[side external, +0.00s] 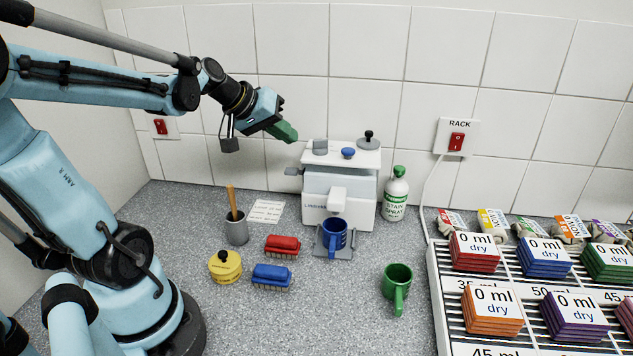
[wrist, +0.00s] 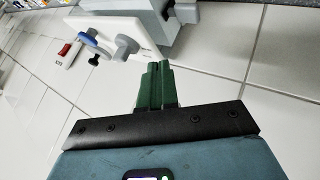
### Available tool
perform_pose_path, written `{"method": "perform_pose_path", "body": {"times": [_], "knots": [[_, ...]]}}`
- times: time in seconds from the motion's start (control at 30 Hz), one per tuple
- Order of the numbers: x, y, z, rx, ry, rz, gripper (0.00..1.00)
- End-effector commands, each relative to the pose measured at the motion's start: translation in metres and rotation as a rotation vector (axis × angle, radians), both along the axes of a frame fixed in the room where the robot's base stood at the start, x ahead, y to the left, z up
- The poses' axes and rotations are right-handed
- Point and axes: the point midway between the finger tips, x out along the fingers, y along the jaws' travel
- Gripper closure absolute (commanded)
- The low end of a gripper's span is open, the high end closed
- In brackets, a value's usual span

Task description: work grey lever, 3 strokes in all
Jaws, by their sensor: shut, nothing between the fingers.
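The white machine (side external: 340,203) stands against the tiled wall. A grey lever (side external: 293,171) sticks out from its upper left side. My gripper (side external: 290,136) has green fingers and is up to the left of the machine's top, above the lever and apart from it. In the wrist view my gripper (wrist: 157,68) is shut and empty, its two fingers side by side. Grey parts of the machine (wrist: 180,12) show beyond the fingertips; I cannot tell for sure which is the lever there.
A blue mug (side external: 334,233) stands on the machine's grey tray. A stain spray bottle (side external: 396,196) is right of the machine. A grey pencil cup (side external: 237,229), brushes, a yellow pot (side external: 224,267) and a green mug (side external: 396,280) stand in front. A rack fills the right.

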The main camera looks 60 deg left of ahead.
Motion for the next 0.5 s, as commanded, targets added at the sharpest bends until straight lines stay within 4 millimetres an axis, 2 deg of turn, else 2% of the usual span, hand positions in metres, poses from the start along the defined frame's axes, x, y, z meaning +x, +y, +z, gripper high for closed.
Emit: {"method": "perform_pose_path", "body": {"times": [0.2, 0.5], "knots": [[0.001, 0.000, -0.027, 0.000, 0.000, 0.000, 1.00], [0.000, 0.000, -0.044, 0.000, 0.000, 0.000, 1.00]]}}
